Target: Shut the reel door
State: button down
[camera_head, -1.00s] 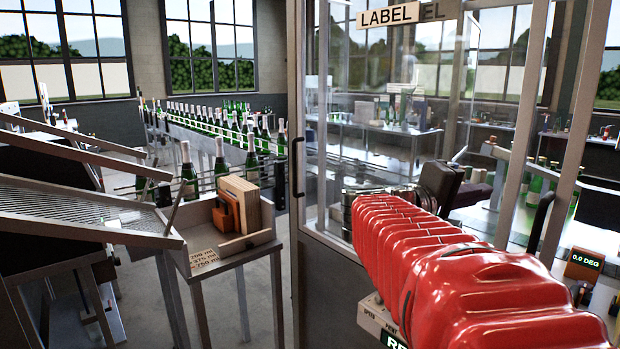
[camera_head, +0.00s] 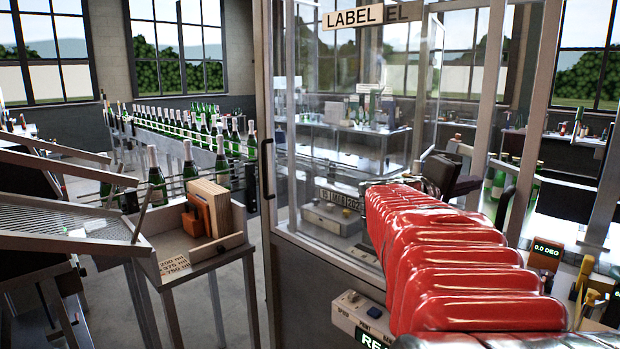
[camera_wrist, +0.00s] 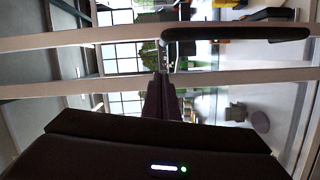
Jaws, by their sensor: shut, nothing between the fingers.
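A glazed cabinet under a LABEL sign (camera_head: 352,15) fills the middle of the head view. Its left post carries a long black handle (camera_head: 267,168). Another dark handle (camera_head: 503,208) is on a metal-framed panel to the right. In the wrist view a black handle (camera_wrist: 235,34) lies across the picture, beside pale frame bars (camera_wrist: 60,41). I cannot tell for sure which panel is the reel door. My gripper (camera_wrist: 161,75) is shut and empty, its tips close to that handle in the picture; contact cannot be told. In the head view my red-sleeved arm hides part of the cabinet.
A row of bottles (camera_head: 200,130) runs behind. A control box (camera_head: 360,315) and a 0.0 DEG display (camera_head: 547,248) flank my arm.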

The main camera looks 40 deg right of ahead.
aim_at(490, 191)
jog(key=shift+s+d+f, duration=0.1)
jog(key=shift+s+d, duration=0.1)
jog(key=shift+s, duration=0.45)
jog(key=shift+s+d+f, duration=0.15)
jog(key=shift+s, duration=0.55)
jog(key=shift+s+d+f, duration=0.1)
jog(key=shift+s+d, duration=0.1)
jog(key=shift+s, duration=0.45)
